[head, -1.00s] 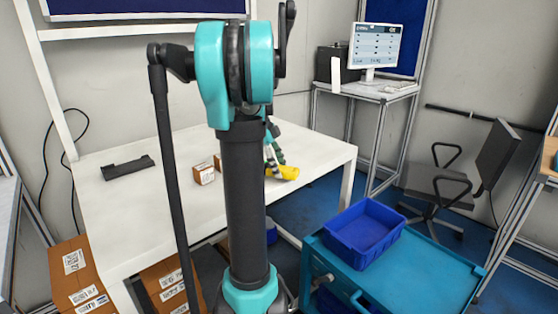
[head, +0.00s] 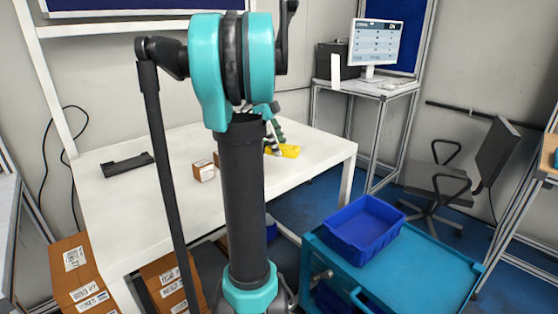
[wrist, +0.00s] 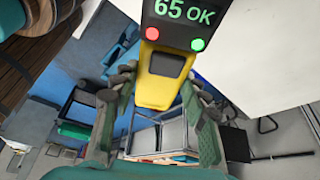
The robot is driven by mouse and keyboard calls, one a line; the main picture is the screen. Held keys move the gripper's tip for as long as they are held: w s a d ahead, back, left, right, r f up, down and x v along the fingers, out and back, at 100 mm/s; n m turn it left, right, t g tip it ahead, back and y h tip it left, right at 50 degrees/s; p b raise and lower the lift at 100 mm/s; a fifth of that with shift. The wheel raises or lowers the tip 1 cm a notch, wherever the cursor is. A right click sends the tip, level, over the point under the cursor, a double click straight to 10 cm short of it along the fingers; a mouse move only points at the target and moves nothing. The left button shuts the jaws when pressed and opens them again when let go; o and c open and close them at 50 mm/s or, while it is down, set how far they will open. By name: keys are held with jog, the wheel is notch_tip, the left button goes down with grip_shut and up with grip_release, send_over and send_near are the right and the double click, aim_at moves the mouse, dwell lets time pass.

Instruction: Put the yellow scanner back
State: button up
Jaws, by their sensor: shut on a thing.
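The yellow scanner (head: 291,151) is held by my gripper (head: 272,149) over the right part of the white table in the head view. My arm hides part of the gripper there. In the wrist view the scanner (wrist: 158,92) sits between the green fingers of my gripper (wrist: 165,95), which are shut on it. Its dark screen reads "65 OK" with a red and a green light below. A black tray-like piece (head: 127,165) lies on the table at the left; I cannot tell whether it is the scanner's holder.
A small cardboard box (head: 204,171) stands on the white table (head: 150,215), left of my arm. A blue bin (head: 364,228) sits on a teal cart (head: 420,270) at the right. A monitor (head: 376,43) and a chair (head: 440,185) are behind. The table's front left is clear.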

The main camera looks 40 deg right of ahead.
aim_at(284, 146)
notch_tip(284, 146, up, 4)
jog(key=shift+f, duration=0.1)
